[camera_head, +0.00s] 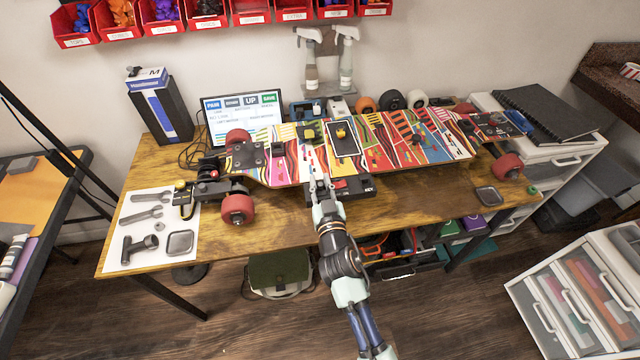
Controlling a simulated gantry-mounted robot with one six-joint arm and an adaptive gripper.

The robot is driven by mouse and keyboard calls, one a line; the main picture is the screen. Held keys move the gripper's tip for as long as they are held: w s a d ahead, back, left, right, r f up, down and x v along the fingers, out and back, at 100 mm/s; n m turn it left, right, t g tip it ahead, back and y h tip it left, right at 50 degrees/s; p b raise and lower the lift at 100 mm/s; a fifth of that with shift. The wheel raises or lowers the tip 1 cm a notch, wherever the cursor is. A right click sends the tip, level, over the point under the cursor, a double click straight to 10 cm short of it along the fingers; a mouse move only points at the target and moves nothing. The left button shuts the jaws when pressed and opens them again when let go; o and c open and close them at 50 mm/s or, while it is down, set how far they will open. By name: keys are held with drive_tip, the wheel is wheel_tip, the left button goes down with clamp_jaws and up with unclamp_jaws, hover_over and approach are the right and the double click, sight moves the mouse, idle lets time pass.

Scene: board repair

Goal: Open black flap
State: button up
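A colourful skateboard deck (400,137) with red wheels lies across the wooden workbench. A black box (362,186) with a red part on top shows under the deck's front edge. I cannot tell for sure which black part is the flap. My gripper (320,181) is in front of the deck, beside the black box's left end, and partly covers it. Its two fingers look apart, with nothing visible between them.
A white mat (128,254) with wrenches lies at the bench's left. A monitor (243,118), spray bottles (346,62) and spare wheels (391,99) stand behind the deck. Red bins (250,12) hang above. A small dark tray (488,196) lies at the right, with bare bench around it.

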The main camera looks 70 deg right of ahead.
clamp_jaws()
